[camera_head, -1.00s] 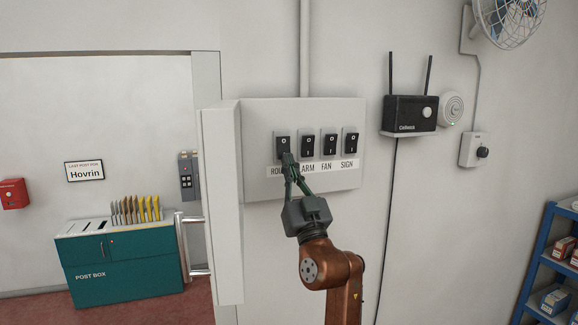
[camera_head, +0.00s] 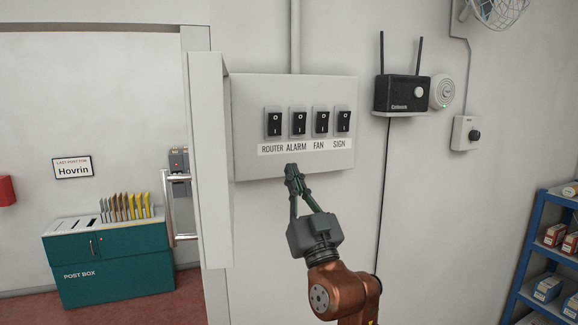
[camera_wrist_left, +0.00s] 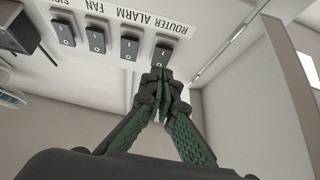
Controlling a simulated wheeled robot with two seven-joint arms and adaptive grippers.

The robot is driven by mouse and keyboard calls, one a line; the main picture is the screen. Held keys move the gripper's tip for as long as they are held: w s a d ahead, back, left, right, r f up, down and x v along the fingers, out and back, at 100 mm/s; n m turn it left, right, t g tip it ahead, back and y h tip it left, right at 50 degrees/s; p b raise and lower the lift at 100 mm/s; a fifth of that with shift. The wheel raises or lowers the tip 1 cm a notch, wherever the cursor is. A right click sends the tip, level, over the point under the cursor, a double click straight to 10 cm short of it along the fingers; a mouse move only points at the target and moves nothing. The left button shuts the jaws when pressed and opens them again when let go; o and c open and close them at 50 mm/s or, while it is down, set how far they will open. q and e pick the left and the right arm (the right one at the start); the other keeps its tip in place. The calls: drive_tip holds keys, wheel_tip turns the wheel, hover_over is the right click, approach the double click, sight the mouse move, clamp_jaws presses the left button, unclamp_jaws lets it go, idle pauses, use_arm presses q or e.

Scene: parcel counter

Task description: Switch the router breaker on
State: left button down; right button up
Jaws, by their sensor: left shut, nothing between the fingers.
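The router breaker (camera_head: 274,122) is the leftmost black rocker, above the ROUTER label, on a pale panel (camera_head: 245,140). It carries 0 at the top and I at the bottom; which half is pressed in I cannot tell. My left gripper (camera_head: 290,172) is shut and empty, its tips below the label strip near the panel's lower edge, apart from the breaker. My right gripper is out of view.
The alarm (camera_head: 298,122), fan (camera_head: 321,122) and sign (camera_head: 343,121) breakers stand in a row to the right. The panel's door (camera_head: 211,165) stands open at its left. The wall below the panel is clear.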

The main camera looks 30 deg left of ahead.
use_arm(q)
drive_tip(key=v, duration=0.2)
drive_tip(key=shift+s+f+b, duration=0.25)
drive_tip(key=shift+f+b, duration=0.15)
drive_tip(key=shift+f, duration=0.05)
drive_tip(key=shift+w, duration=0.1)
